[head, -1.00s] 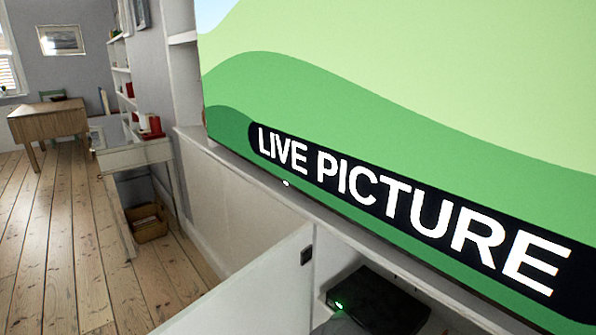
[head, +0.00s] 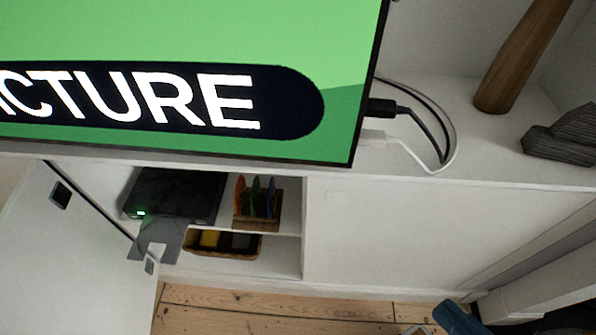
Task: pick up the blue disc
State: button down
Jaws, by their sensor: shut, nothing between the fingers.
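The blue disc (head: 271,197) stands on edge at the right end of a small brown rack (head: 257,224). A green disc (head: 255,196) and an orange-red disc (head: 241,193) stand beside it to the left. The rack is on the shelf inside the open white cabinet, under the screen. The lower parts of the discs are hidden by the rack. My gripper is not in view, and nothing is seen touching the discs.
A black box (head: 173,193) with a green light is left of the rack, with a grey tray-like piece (head: 160,238) at its front. The open cabinet door (head: 80,265) stands at left. A basket (head: 222,243) sits below. Cables (head: 440,140) lie right of the screen (head: 330,110).

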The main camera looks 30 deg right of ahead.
aim_at(271, 194)
jog(key=i+j+z, duration=0.1)
jog(key=j+z, duration=0.95)
jog(key=j, duration=1.05)
jog(key=k+j+z, duration=0.15)
jog(key=j, duration=0.65)
